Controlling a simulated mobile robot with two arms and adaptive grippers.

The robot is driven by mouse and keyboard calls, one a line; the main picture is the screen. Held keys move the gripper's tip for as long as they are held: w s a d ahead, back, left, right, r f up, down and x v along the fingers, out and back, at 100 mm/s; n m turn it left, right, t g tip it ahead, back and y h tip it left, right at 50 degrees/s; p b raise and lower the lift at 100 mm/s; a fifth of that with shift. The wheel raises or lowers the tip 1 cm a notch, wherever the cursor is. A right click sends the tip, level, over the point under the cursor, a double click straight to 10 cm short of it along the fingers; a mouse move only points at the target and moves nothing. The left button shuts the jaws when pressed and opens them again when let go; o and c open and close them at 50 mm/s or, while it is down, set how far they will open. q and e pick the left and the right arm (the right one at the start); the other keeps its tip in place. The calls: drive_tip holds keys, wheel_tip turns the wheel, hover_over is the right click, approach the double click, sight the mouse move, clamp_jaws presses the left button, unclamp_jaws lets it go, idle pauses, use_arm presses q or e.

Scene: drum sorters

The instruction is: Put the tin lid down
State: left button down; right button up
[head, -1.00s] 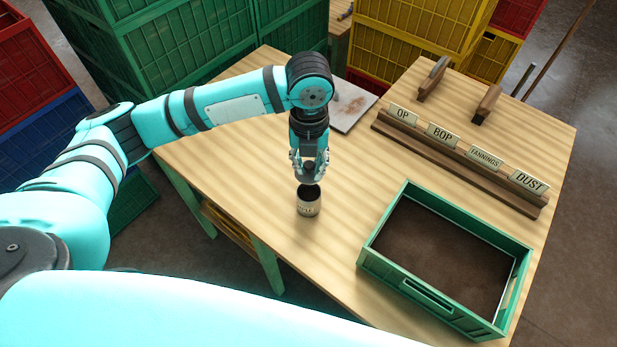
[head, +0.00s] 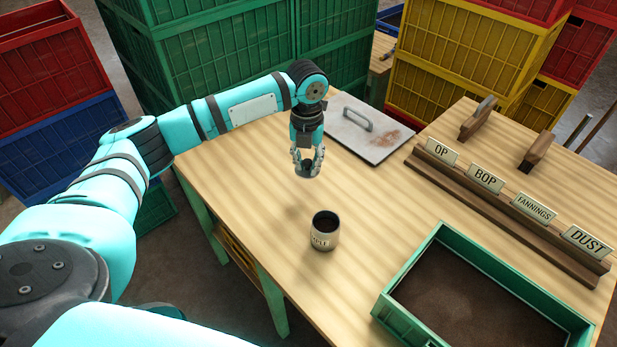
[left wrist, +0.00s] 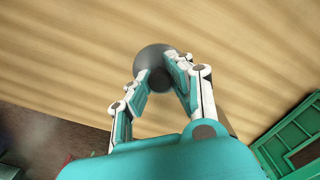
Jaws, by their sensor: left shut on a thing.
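My left gripper (head: 307,163) is shut on the tin lid (head: 307,172), a small dark grey round lid with a knob between the fingertips. The lid also shows in the left wrist view (left wrist: 151,56), over bare wood. It appears to hang a little above the table, but the exact gap is hard to tell. My right gripper is not in view.
The wooden table (head: 260,180) is bare around the tin. A green crate (head: 412,268) with dark contents is at the front right. A labelled wooden rack (head: 500,213) stands at right. A grey plate with a handle (head: 372,135) lies behind the gripper. Stacked crates stand beyond.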

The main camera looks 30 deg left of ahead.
sight(307, 169)
use_arm(q)
wheel_tip(307, 169, down, 5)
drive_tip(key=shift+f, duration=0.1)
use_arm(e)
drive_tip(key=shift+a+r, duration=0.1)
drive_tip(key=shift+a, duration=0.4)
use_arm(q)
drive_tip(key=shift+f, duration=0.1)
drive_tip(key=c, duration=1.2)
unclamp_jaws()
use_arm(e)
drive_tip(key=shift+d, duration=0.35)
use_arm(q)
wheel_tip(307, 169, up, 12)
drive_tip(key=shift+d+f, duration=0.1)
drive_tip(key=shift+f, duration=0.1)
drive_tip(key=shift+r, duration=0.4)
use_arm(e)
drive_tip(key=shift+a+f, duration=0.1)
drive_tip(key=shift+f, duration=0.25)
use_arm(q)
drive_tip(key=shift+r, duration=0.1)
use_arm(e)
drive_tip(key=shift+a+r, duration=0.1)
